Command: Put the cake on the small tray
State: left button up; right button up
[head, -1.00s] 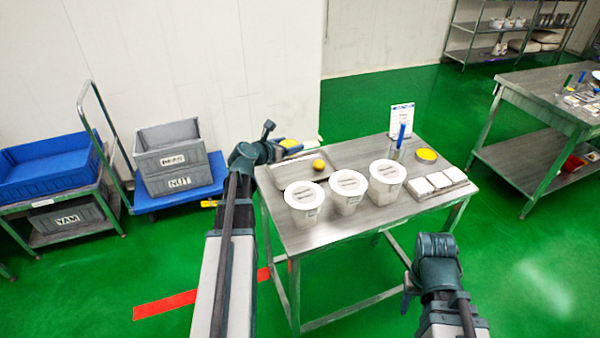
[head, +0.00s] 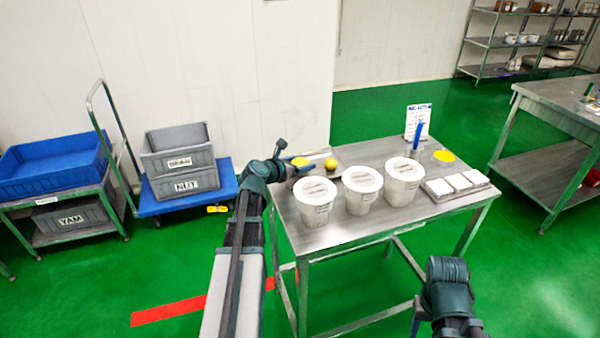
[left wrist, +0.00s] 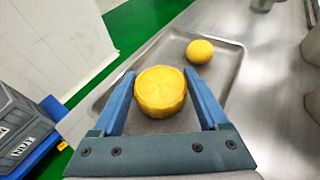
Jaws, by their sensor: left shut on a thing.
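My left gripper (left wrist: 160,100) is shut on a round yellow cake (left wrist: 160,92), with one blue finger at each side of it. The cake is over the small metal tray (left wrist: 226,72); I cannot tell whether it touches the tray. A second, smaller yellow ball-shaped piece (left wrist: 200,51) lies on the tray. In the head view the held cake (head: 298,161) is at the table's back left, left of the yellow ball (head: 330,164). My left arm hides part of the tray there. My right arm shows at lower right, but its gripper jaws do not.
Three white lidded tubs (head: 317,200) stand in a row along the table (head: 345,226). White square pieces (head: 457,184), a yellow dish (head: 444,156), a blue-handled tool (head: 418,135) and a sign (head: 417,117) are to the right. Grey crates (head: 180,165) stand on a blue cart at left.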

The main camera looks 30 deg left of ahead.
pick_arm(q)
jog(key=shift+f, duration=0.75)
jog(key=shift+r, duration=0.1)
pick_arm(e)
jog(key=shift+f, duration=0.65)
